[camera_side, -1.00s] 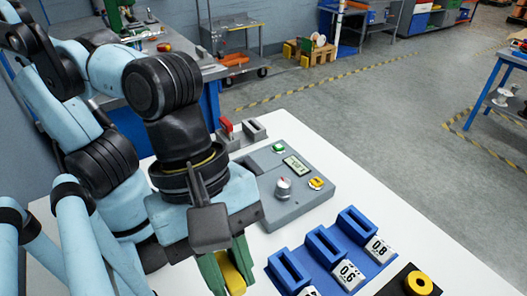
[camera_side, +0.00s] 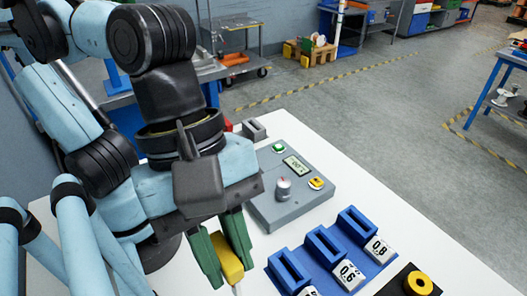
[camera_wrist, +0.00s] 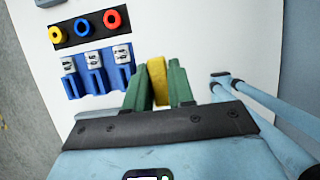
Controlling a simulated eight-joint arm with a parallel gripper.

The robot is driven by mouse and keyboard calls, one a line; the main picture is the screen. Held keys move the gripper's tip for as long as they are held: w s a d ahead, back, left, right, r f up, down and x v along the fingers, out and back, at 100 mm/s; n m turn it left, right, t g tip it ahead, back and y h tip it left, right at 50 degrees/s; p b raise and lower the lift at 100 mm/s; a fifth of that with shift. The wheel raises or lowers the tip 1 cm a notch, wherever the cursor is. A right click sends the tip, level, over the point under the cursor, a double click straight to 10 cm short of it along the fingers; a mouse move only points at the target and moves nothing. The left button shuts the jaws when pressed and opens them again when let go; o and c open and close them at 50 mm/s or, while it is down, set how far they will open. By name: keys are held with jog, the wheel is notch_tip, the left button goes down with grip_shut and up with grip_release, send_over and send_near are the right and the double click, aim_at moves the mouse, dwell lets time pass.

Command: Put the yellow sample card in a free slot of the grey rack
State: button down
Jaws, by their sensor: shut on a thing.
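My gripper (camera_side: 223,262) has green fingers and is shut on a yellow piece (camera_side: 231,265), with a thin pale tip showing below it. The wrist view shows the yellow piece (camera_wrist: 157,82) upright between the fingers (camera_wrist: 158,88). I cannot tell from its shape that it is a card. It is held apart from the blue holders. A small grey slotted block (camera_side: 253,130) stands at the table's back edge, possibly the grey rack. A red thing (camera_side: 228,126) beside it is mostly hidden by my arm, and the block's slots are not clear.
A grey control box (camera_side: 290,178) with buttons and a knob stands mid-table. A blue rack (camera_side: 348,250) with several slots labelled with numbers is at front right. A black strip (camera_wrist: 70,42) carries yellow, blue and red rings. White table (camera_side: 425,240) is bare to the right.

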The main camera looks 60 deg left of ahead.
jog(key=w+a, duration=0.7)
jog(key=w, duration=0.5)
jog(key=w+a, duration=0.7)
jog(key=w, duration=0.5)
jog(key=w+a+f, duration=0.2)
jog(key=w+a, duration=0.1)
jog(key=a, duration=0.3)
jog(key=w+a+f, duration=0.1)
jog(key=w+a, duration=0.1)
jog(key=a, duration=0.5)
jog(key=a+f, duration=0.9)
jog(key=a, duration=0.5)
jog(key=shift+s+a, duration=0.2)
jog(key=shift+s, duration=0.1)
jog(key=shift+f, duration=2)
jog(key=c, duration=0.6)
grip_release()
jog(key=shift+o, duration=0.2)
